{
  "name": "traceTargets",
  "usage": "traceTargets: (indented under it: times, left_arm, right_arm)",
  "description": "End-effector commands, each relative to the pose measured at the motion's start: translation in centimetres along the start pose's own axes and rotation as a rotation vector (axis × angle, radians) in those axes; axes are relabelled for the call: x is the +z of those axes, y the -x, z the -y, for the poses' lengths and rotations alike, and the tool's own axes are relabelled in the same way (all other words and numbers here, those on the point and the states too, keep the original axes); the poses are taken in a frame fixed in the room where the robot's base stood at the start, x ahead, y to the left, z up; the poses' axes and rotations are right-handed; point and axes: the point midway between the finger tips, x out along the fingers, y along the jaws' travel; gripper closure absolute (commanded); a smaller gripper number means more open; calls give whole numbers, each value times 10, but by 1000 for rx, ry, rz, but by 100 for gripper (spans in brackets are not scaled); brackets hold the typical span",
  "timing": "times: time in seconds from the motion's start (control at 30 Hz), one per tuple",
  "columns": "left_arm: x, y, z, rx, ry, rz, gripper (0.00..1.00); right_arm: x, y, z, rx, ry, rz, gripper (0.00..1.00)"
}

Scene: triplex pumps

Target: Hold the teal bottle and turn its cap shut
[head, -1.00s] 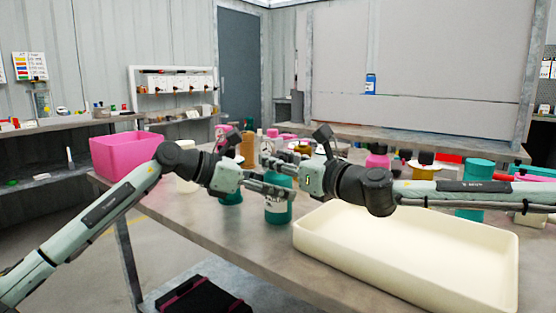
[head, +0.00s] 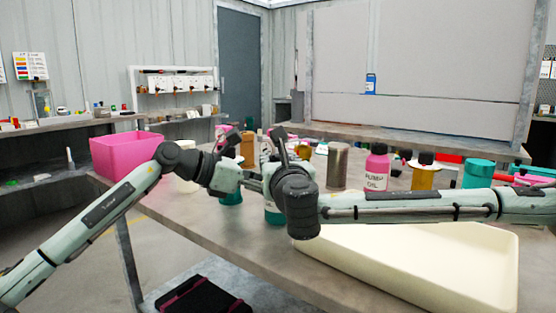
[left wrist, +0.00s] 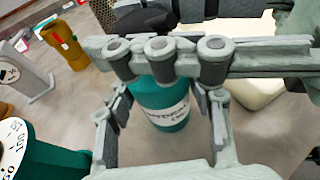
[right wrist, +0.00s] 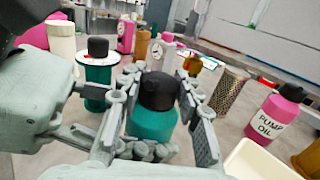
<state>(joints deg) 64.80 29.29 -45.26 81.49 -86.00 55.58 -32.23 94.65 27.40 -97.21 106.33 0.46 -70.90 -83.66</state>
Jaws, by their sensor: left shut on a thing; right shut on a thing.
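The teal bottle (head: 274,216) stands on the bench, mostly behind my right wrist in the head view. Its pale label shows in the left wrist view (left wrist: 168,112), where my left gripper (left wrist: 163,92) has its fingers on both sides of the body, shut on it. In the right wrist view the bottle's black cap (right wrist: 157,90) sits on top of the teal shoulder (right wrist: 152,123), upright between the fingers of my right gripper (right wrist: 158,98), which is shut on the cap.
A cream tray (head: 420,265) lies at the bench's front right. A pink pump oil bottle (head: 376,170), a metal cylinder (head: 338,166) and a teal jar (head: 478,174) stand behind my right arm. A pink bin (head: 125,152) is at the left. Another black-capped teal container (right wrist: 98,68) stands close by.

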Motion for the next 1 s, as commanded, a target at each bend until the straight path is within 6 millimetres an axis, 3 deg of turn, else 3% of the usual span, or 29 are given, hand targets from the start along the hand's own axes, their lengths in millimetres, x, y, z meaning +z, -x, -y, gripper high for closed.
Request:
traceTargets:
  times: [0.43, 1.0]
  left_arm:
    - [-1, -1, 2, -5, -4, -3, 90]
    - [-1, -1, 2, -6, -3, -3, 90]
  right_arm:
    - [1, -1, 0, -290, -1, 2, 96]
    - [1, 0, 2, -363, -2, 2, 96]
